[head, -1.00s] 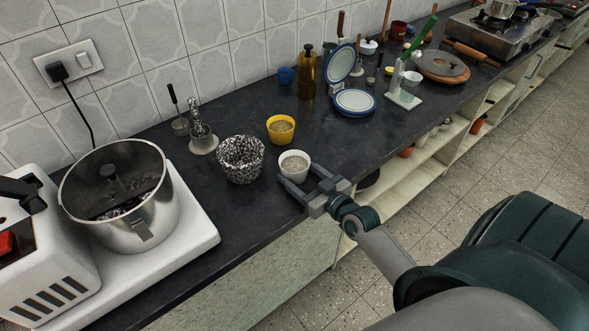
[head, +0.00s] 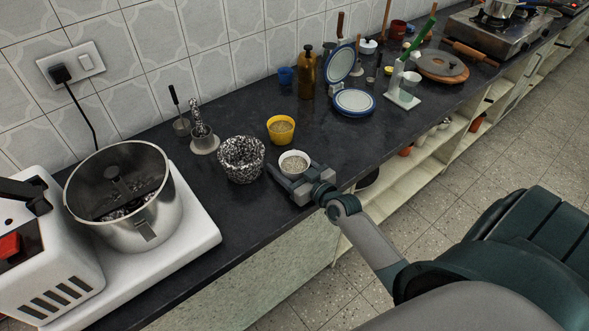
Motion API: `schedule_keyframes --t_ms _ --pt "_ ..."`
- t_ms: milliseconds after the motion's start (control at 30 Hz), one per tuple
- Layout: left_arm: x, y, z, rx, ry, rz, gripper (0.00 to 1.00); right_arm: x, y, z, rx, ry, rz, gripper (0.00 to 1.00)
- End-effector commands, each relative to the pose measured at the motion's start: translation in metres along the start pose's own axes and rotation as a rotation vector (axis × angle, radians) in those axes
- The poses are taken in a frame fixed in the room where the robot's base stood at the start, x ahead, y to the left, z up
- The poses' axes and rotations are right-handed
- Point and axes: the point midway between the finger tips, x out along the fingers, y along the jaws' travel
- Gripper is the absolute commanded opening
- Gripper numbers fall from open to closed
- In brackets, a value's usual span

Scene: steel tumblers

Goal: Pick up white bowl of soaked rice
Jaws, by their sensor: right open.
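The white bowl of soaked rice (head: 294,162) stands on the dark counter near its front edge, with pale grains inside. My right gripper (head: 290,171) is open at the bowl, with its fingers reaching in from the front right. One finger shows at the bowl's left front side; the other is at its right side. The lower part of the bowl is hidden by the gripper, so I cannot tell whether the fingers touch it. My left gripper is not in view.
A black-and-white speckled bowl (head: 241,158) is close on the left. A yellow bowl (head: 281,128) stands just behind. A steel drum on a white machine (head: 192,222) fills the left. A blue-rimmed plate (head: 354,102) lies further right, with clear counter before it.

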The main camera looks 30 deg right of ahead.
Motion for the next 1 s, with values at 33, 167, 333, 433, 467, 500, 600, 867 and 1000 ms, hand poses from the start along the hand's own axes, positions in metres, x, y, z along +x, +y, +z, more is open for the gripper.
schedule_keyframes --t_ms 33,167,333,433,467,500,600,867,1000 --pt "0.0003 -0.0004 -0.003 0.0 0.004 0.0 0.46 -0.0001 0.0 0.0 0.0 0.0 0.0 0.64" --pt "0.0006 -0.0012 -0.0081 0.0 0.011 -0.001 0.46 -0.0002 0.0001 -0.0001 0.0 0.0 0.0 0.64" --pt "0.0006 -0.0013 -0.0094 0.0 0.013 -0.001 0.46 -0.0002 0.0002 -0.0001 -0.001 0.0 0.0 0.38" --pt "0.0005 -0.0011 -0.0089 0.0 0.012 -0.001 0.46 -0.0001 0.0003 -0.001 -0.001 0.001 0.0 0.26" --pt "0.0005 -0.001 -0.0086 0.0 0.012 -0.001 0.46 -0.0002 0.0003 -0.001 -0.001 0.001 0.0 0.26" --pt "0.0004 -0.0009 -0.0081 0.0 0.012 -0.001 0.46 -0.0002 0.0003 -0.001 -0.001 0.001 0.0 0.26" --pt "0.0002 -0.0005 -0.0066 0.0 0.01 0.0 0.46 -0.0002 0.0003 -0.001 -0.001 0.001 0.0 0.26" --pt "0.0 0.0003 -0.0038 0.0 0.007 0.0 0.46 -0.0003 0.0003 -0.0023 -0.001 0.002 0.0 0.26" --pt "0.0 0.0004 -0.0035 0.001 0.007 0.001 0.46 -0.0005 0.0002 -0.0047 -0.001 0.002 0.0 0.26"
